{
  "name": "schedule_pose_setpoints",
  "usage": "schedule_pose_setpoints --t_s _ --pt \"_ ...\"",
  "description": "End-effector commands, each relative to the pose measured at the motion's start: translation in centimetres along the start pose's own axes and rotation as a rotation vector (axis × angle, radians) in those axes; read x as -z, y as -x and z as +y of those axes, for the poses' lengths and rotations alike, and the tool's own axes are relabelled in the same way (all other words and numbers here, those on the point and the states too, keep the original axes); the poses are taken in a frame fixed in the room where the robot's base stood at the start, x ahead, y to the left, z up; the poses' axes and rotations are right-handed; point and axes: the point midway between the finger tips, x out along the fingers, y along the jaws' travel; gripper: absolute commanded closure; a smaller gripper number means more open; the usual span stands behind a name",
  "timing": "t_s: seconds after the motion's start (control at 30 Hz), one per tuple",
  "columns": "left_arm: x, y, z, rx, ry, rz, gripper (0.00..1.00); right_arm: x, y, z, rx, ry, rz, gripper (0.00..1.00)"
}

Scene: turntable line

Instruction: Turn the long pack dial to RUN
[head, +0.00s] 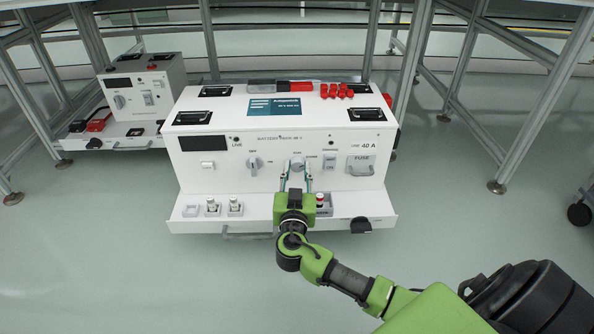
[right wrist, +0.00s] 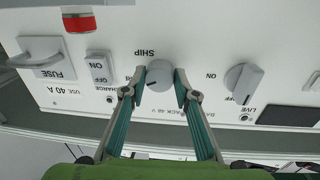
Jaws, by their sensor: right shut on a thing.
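The long white pack (head: 221,177) stands in the middle of the head view with several controls on its front. My right gripper (head: 296,174) is shut on the round grey dial (head: 297,162) at the middle of that front. In the right wrist view, which shows the panel upside down, the fingertips (right wrist: 160,88) sit on both sides of the dial (right wrist: 160,76). The word SHIP shows beside it; another label is partly hidden by a finger. I cannot tell which mark the dial points to. My left gripper is not in view.
An ON/OFF knob (head: 254,163) is to the left of the dial, a FUSE handle (head: 361,165) to the right. A red-topped part (head: 320,199) stands on the front ledge (head: 265,222) near my gripper. A smaller pack (head: 147,86) stands behind left.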

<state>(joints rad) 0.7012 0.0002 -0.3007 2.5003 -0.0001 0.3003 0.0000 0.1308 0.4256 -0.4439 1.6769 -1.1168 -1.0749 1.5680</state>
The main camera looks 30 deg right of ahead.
Motion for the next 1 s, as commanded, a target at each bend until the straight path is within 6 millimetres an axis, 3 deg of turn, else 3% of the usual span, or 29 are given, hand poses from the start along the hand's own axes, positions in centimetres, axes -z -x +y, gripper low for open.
schedule_pose_setpoints --t_s 1.0 --pt "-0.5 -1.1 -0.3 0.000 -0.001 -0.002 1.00 0.0 -0.1 0.2 0.007 0.894 0.069 0.94"
